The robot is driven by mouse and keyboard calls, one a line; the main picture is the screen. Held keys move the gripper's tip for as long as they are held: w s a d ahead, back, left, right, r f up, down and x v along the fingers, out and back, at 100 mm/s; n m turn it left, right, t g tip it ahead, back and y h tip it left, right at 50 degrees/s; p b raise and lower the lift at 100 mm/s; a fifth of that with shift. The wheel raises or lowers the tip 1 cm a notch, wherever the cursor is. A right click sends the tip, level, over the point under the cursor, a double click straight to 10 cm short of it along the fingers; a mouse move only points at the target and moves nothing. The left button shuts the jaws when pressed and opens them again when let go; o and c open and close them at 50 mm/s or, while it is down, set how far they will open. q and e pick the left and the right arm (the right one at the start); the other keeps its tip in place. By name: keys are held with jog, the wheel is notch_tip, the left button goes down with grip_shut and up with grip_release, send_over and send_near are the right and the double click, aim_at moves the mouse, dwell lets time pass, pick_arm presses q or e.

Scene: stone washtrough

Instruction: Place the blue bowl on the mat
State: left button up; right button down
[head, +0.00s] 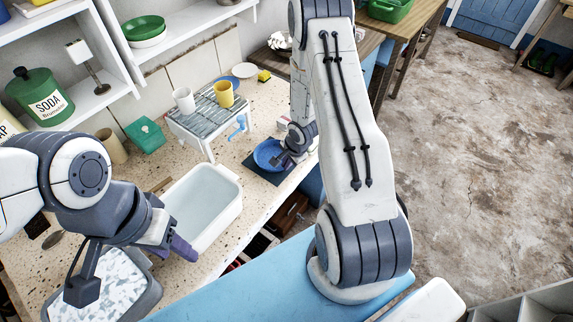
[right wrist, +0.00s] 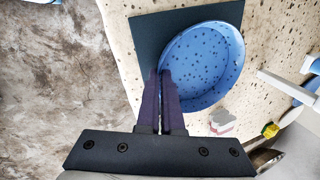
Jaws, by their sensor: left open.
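The blue bowl (head: 268,153), dark-speckled inside, is over the dark mat (head: 252,167) on the speckled counter. In the right wrist view the bowl (right wrist: 208,60) covers part of the mat (right wrist: 150,38) and reaches past its right edge. I cannot tell whether the bowl touches the mat. My right gripper (head: 284,161) is at the bowl's rim; in the right wrist view its fingers (right wrist: 163,88) are close together with the rim between them. My left gripper (head: 132,270) is open and empty, over the counter at the lower left.
A white basin (head: 205,205) stands left of the mat. A small rack (head: 208,112) behind holds a white mug (head: 184,99) and a yellow mug (head: 224,94). A grey-and-pink block (right wrist: 222,121) lies close to the bowl. The counter's front edge is near the mat.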

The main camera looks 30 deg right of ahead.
jog(key=shift+f, duration=0.15)
jog(key=c, duration=1.1)
grip_release()
